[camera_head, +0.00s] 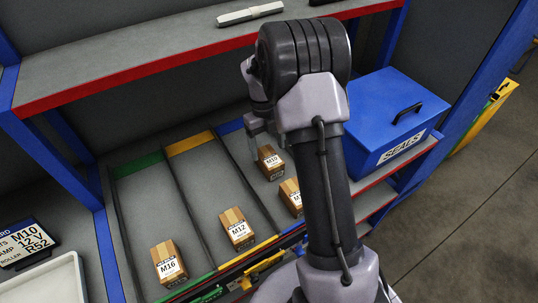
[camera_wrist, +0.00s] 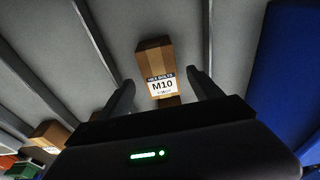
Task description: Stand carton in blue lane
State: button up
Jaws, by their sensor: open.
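A brown carton labelled M10 (camera_head: 270,162) stands upright in the blue lane (camera_head: 246,183), toward its back. It also shows in the wrist view (camera_wrist: 154,58), label toward me, just beyond and between my fingertips. My gripper (camera_head: 264,145) is open at this carton; its fingers also show on either side in the wrist view (camera_wrist: 160,84). I cannot tell whether they touch it. A second carton (camera_head: 291,196) stands nearer the front of the same lane, partly hidden by my arm. In the wrist view only a strip of a carton (camera_wrist: 168,102) shows below the M10 one.
An M12 carton (camera_head: 237,229) stands in the yellow lane and an M16 carton (camera_head: 168,264) in the green lane. Dark dividers separate the lanes. A blue SEALS box (camera_head: 390,115) stands to the right. A red-edged shelf (camera_head: 150,65) overhangs behind.

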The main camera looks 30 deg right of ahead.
notch_tip(320, 180, up, 6)
jog(key=p, duration=0.1)
notch_tip(320, 180, up, 13)
jog(key=n+t, duration=0.3)
jog(key=n, duration=0.8)
send_over(266, 153)
jog(key=s+a, duration=0.6)
jog(key=a, duration=0.2)
jog(key=s+a+r+n+t, duration=0.1)
jog(key=s+a+n, duration=0.2)
jog(key=s+n, duration=0.3)
jog(key=s+a+r+n+t+y, duration=0.1)
jog(key=s+a+n+t, duration=0.1)
jog(key=s+n, duration=0.4)
jog(key=s+a+r+n+t+y, duration=0.1)
jog(key=s+a+r+n, duration=0.1)
jog(key=s+a+n, duration=0.2)
jog(key=s+n, duration=0.2)
jog(key=n, duration=0.2)
jog(key=shift+s+a+t, duration=0.3)
jog(key=shift+s+a, duration=0.05)
